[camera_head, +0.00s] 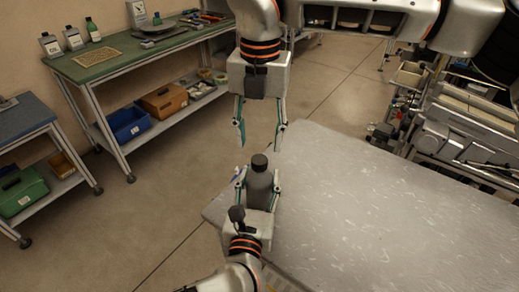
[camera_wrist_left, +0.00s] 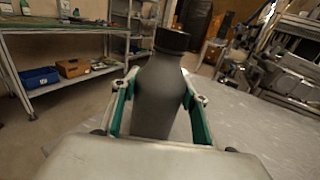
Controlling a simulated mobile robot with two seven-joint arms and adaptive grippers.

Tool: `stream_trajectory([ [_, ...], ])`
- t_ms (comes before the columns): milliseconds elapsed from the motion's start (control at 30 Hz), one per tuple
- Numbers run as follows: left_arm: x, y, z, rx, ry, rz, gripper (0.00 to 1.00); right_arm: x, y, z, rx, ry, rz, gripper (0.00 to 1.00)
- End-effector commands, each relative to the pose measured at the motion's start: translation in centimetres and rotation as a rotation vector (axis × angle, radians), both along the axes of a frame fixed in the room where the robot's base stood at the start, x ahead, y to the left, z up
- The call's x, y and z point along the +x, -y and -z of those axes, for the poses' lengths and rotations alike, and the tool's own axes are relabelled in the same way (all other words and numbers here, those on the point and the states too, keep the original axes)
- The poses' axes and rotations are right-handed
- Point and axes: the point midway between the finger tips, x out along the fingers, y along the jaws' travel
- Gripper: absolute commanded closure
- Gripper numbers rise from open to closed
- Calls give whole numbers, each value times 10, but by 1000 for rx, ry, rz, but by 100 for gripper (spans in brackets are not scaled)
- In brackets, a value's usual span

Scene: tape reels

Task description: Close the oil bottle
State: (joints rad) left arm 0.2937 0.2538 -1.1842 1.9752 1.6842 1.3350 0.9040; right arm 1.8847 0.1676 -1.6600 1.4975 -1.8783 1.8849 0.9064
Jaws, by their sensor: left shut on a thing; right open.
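The oil bottle (camera_head: 260,190) is dark grey with sloped shoulders. It stands roughly upright between the fingers of my left gripper (camera_head: 259,177), which is shut on its body. The bottle also fills the middle of the left wrist view (camera_wrist_left: 157,98), between the green-edged fingers. A black cap (camera_head: 259,161) sits on top of the bottle; it also shows in the left wrist view (camera_wrist_left: 172,40). How tightly it sits cannot be told. My right gripper (camera_head: 260,146) points down, open and empty, just above the cap, fingertips apart on either side. The bottle's base is hidden.
A grey speckled table (camera_head: 370,215) extends right of the bottle, its visible top bare. A green-topped workbench (camera_head: 130,58) with small bottles and tools stands back left. Blue (camera_head: 128,124) and brown (camera_head: 164,101) bins sit on its shelf. Machinery (camera_head: 455,125) stands at right.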

Motion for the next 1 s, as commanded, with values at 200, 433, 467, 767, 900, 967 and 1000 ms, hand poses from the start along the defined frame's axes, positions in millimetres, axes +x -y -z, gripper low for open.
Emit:
stream_trajectory([
  [200, 0, 0, 1, 1, -1, 0, 100, 0, 0, -42, 1, 2, 2, 55],
  [433, 0, 0, 0, 1, -1, 0, 100, 0, 0, -62, 0, -1, 0, 55],
  [467, 0, 0, 1, 1, -1, 0, 100, 0, 0, -63, 0, -2, 0, 55],
  [767, 0, 0, 0, 1, -1, 0, 53, -1, 0, -64, 0, -2, -1, 55],
  [900, 0, 0, 0, 1, -1, 0, 36, -1, 0, -64, 0, -2, 0, 55],
  [967, 0, 0, 0, 1, -1, 0, 36, -1, 0, -64, 0, -2, 0, 55],
  [1000, 0, 0, 0, 0, -1, 0, 36, -1, 0, -64, 0, -1, 0, 55],
])
